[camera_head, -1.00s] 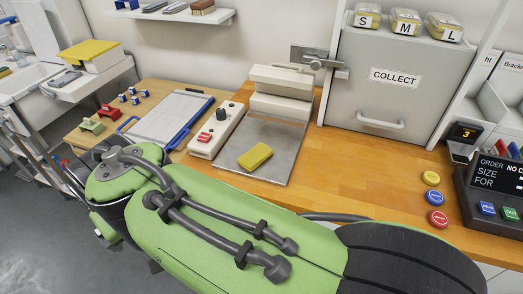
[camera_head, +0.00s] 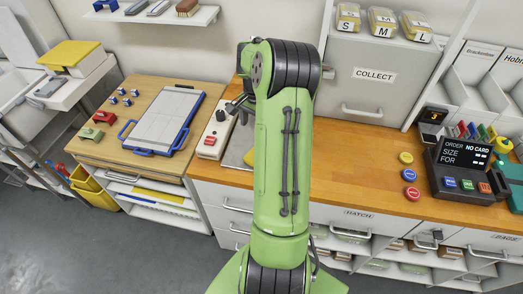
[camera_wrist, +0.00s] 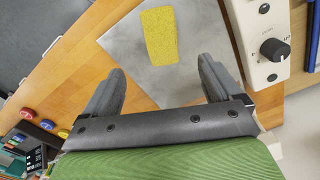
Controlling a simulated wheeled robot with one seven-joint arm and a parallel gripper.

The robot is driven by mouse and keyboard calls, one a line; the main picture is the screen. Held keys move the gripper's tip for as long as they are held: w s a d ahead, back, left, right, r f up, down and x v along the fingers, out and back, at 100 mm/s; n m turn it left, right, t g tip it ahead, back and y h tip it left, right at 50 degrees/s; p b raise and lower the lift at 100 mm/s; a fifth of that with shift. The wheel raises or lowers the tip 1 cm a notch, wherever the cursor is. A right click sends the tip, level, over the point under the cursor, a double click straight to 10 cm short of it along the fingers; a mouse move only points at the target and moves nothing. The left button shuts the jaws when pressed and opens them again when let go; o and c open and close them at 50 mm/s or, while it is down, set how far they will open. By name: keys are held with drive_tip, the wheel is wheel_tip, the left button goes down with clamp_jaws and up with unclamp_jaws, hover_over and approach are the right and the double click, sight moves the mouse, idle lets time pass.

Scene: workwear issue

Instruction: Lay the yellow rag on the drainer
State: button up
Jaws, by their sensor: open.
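The yellow rag (camera_wrist: 160,37) lies on a bare grey metal plate (camera_wrist: 195,75) on the wooden counter, seen in the wrist view.
A control box with a knob (camera_wrist: 268,35) stands beside the plate. The COLLECT locker (camera_head: 372,75) stands behind the counter. Coloured buttons (camera_head: 408,175) and an order display (camera_head: 465,155) are at right.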

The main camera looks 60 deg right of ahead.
wheel_tip(320, 180, down, 13)
drive_tip(key=shift+w+r, duration=0.15)
drive_tip(key=shift+r, duration=0.15)
drive_tip(key=c, duration=1.2)
